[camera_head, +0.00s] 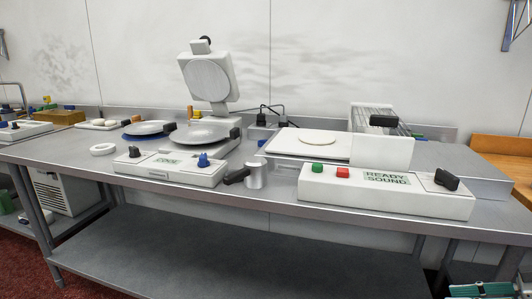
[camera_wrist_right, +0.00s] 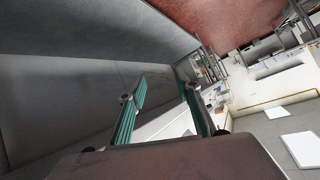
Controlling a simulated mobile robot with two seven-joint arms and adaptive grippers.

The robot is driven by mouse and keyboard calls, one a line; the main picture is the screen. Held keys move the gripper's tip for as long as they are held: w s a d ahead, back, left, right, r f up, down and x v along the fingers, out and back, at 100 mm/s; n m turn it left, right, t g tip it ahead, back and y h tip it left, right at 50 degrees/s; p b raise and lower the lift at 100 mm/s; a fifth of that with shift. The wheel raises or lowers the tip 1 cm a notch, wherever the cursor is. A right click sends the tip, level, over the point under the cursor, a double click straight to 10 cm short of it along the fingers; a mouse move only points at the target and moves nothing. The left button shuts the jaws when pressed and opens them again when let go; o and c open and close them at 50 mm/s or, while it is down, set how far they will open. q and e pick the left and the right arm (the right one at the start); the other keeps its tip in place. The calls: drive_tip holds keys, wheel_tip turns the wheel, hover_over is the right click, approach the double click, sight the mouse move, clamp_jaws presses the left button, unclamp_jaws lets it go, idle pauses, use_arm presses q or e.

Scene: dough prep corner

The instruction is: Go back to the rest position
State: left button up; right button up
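My right gripper (camera_wrist_right: 166,100) shows in the right wrist view with its two teal fingers apart and nothing between them. In the head view, a small part of the teal right gripper (camera_head: 480,291) shows at the bottom right corner, low in front of the steel table (camera_head: 275,213). It is clear of the things on the tabletop. My left gripper is in neither view.
On the table stand a white press with its lid raised (camera_head: 207,78), a front control panel (camera_head: 168,167), a metal cup (camera_head: 256,176) and a "READY SOUND" machine (camera_head: 385,196). A flat dough disc (camera_head: 317,138) lies on its white plate. A wooden counter (camera_head: 500,146) is at right.

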drive_tip(key=s+a+f+m+t+h, duration=0.1)
drive_tip(key=s+a+f+t+h, duration=0.15)
drive_tip(key=s+a+f, duration=0.7)
drive_tip(key=s+a+f+m+t+h, duration=0.25)
drive_tip(key=s+a+f, duration=0.4)
drive_tip(key=f, duration=0.65)
drive_tip(key=s+a+f+g+h, duration=0.1)
drive_tip(key=s+a+f, duration=0.1)
drive_tip(key=s+a, duration=0.4)
use_arm(q)
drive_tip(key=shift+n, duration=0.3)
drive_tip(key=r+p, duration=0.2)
drive_tip(key=p, duration=0.4)
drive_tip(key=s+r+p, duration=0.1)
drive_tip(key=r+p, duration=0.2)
drive_tip(key=p, duration=0.4)
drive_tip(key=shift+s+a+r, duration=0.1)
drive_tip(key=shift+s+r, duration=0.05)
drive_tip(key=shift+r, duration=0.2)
use_arm(e)
wheel_tip(320, 180, up, 6)
drive_tip(key=s, duration=0.1)
drive_tip(key=shift+s, duration=0.3)
